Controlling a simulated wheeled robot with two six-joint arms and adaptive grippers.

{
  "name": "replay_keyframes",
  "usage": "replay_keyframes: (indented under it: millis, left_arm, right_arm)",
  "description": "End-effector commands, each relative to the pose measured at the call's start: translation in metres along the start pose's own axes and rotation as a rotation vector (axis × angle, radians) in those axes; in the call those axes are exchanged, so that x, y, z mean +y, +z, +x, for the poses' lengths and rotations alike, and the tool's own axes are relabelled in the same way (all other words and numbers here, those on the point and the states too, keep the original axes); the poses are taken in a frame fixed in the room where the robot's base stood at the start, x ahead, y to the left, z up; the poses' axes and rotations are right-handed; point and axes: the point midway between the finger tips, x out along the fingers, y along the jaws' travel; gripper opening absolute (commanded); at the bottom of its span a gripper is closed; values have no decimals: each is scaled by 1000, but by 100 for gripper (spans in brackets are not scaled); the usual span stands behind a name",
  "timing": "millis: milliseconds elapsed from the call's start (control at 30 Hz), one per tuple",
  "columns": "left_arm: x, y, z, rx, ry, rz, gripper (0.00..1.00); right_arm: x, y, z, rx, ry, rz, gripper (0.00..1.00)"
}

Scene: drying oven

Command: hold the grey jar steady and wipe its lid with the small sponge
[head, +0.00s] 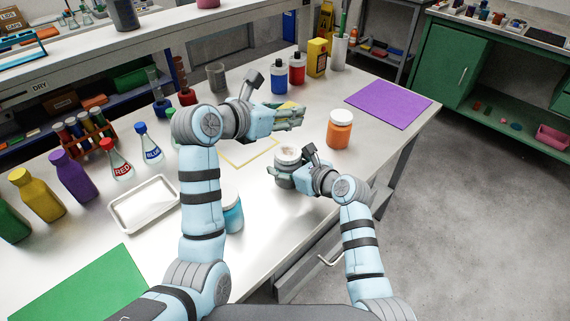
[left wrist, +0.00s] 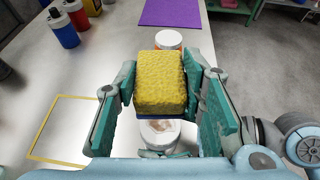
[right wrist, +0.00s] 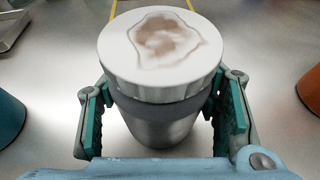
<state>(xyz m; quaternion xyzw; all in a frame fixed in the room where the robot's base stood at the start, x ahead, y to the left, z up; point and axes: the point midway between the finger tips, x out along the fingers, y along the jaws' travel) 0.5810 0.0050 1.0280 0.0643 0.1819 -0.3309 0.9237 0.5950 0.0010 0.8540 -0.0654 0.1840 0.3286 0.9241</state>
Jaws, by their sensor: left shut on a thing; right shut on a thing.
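The grey jar (right wrist: 160,128) stands upright on the table with a white lid (right wrist: 160,50) that bears a brownish smear. My right gripper (right wrist: 160,118) is shut around the jar's body, one finger on each side. In the head view the lid (head: 288,155) shows above that gripper, which hides most of the jar. My left gripper (left wrist: 158,88) is shut on the small yellow sponge (left wrist: 160,80), which has a blue underside. The sponge is held above the table, apart from the lid. In the head view, the left gripper's fingers (head: 290,117) hide most of the sponge.
An orange jar (head: 339,131) with a white lid stands close behind the grey jar. A yellow square outline (head: 237,163) marks the table to the left. A purple mat (head: 390,104) lies at the far right.

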Motion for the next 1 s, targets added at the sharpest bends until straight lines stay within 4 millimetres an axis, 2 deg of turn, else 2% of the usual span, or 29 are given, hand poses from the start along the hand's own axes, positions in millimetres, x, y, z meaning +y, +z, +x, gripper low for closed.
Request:
replay_keyframes:
  millis: [333, 500, 633, 1000]
  left_arm:
    - [0, 0, 0, 0, 0, 0, 16]
    - [-1, -2, 21, 0, -2, -1, 16]
    - [0, -4, 22, 0, -1, 0, 16]
    - [0, -30, 32, 1, 0, 0, 16]
  right_arm:
    - [0, 0, 0, 0, 0, 0, 29]
    - [0, 0, 0, 0, 0, 0, 29]
    - [0, 0, 0, 0, 0, 0, 29]
    - [0, 0, 0, 0, 0, 0, 29]
